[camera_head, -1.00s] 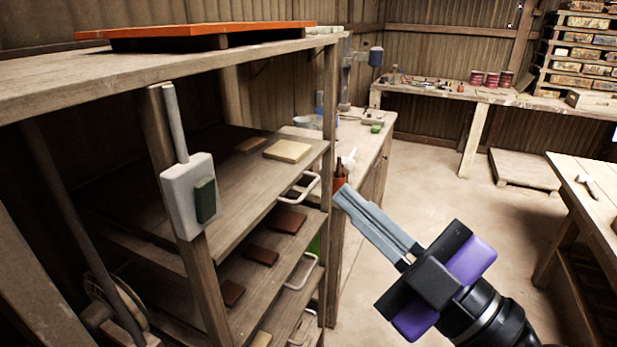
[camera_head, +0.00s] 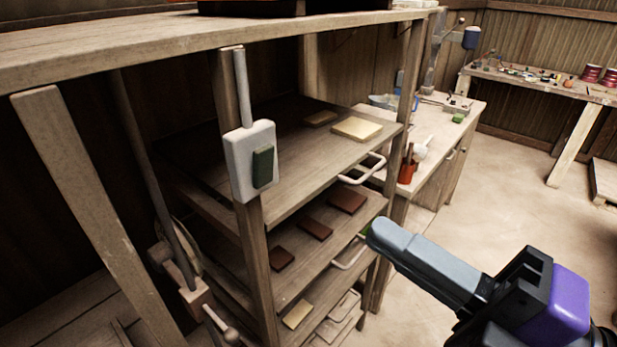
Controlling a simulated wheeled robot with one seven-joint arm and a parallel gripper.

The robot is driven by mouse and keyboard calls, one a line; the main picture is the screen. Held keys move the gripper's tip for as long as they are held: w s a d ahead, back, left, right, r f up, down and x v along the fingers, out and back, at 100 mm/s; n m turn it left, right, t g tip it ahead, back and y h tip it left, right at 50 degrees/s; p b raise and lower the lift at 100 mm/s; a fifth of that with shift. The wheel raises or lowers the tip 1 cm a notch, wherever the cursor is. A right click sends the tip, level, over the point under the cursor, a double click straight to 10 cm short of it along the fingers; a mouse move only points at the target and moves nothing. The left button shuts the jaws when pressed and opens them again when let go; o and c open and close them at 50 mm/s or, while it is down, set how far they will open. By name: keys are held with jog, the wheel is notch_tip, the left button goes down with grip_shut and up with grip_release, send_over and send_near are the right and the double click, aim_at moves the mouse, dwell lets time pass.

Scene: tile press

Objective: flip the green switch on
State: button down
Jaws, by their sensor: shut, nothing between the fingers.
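The green switch (camera_head: 263,167) is a dark green rocker on a pale box (camera_head: 239,155). The box is fixed to the front post of the wooden shelf rack, with a grey conduit (camera_head: 242,88) running up from it. My gripper (camera_head: 377,233) is at the lower right, its grey fingers shut together and empty, pointing up and left. It is apart from the switch, to its right and lower in the picture.
Rack shelves (camera_head: 290,175) hold cream and brown tiles, with pale handles (camera_head: 362,168) at their ends. A workbench (camera_head: 470,115) stands behind. A lever with a wheel (camera_head: 180,255) is at lower left. Open floor (camera_head: 500,190) lies to the right.

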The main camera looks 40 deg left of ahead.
jog(key=p, duration=0.6)
send_near(266, 159)
jog(key=a, duration=0.2)
jog(key=a+r, duration=0.1)
jog(key=a, duration=0.2)
jog(key=shift+w+r, duration=0.15)
jog(key=shift+w+a+p, duration=0.1)
jog(key=shift+a+p, duration=0.35)
jog(key=shift+a, duration=0.4)
jog(key=shift+a+h+b, duration=0.2)
jog(key=shift+h+b, duration=0.1)
jog(key=shift+b, duration=0.05)
